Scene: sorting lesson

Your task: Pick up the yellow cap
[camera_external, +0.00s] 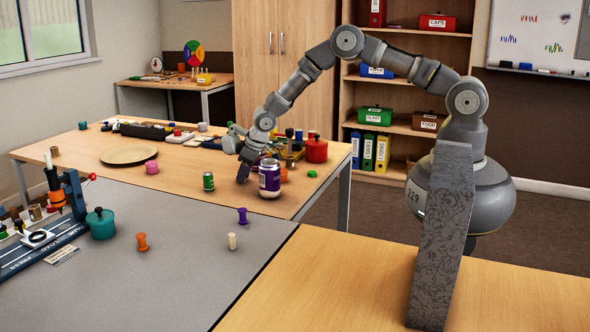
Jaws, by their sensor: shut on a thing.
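My gripper (244,175) is lowered over the far wooden table (210,190), just left of a jar with a purple label (270,180). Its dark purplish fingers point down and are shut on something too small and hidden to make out. I cannot pick out a yellow cap for certain in this view. Whether the fingertips touch the tabletop or the jar is unclear.
A red pot (316,150) is to the right. A press (65,195) and teal pot (101,224) stand on the grey surface (185,285).

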